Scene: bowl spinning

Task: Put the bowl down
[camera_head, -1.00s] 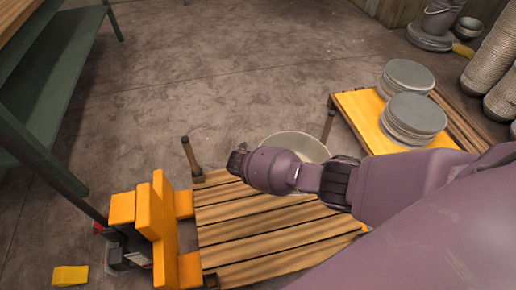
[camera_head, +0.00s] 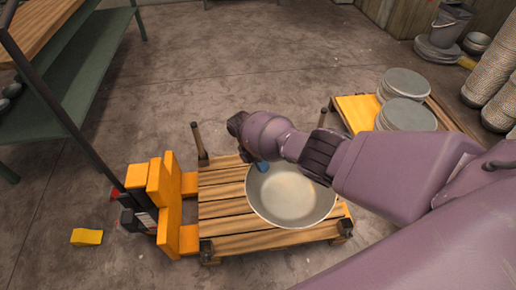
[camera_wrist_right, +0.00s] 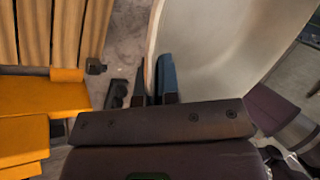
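A large pale grey bowl (camera_head: 292,197) is over the right part of a slatted wooden pallet (camera_head: 222,207), open side up. Whether its base touches the slats is hidden. My right gripper (camera_head: 257,164) is at the bowl's far left rim. In the right wrist view the bowl's wall (camera_wrist_right: 215,45) fills the upper right, and its rim runs between the two close fingers of my right gripper (camera_wrist_right: 152,80), which look shut on it. My left gripper is not in view.
A yellow pallet jack (camera_head: 168,205) stands at the pallet's left end, with a yellow block (camera_head: 87,237) on the floor. Stacked grey plates (camera_head: 406,114) sit on another pallet at right. A green shelf (camera_head: 85,75) stands at left. Floor behind is clear.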

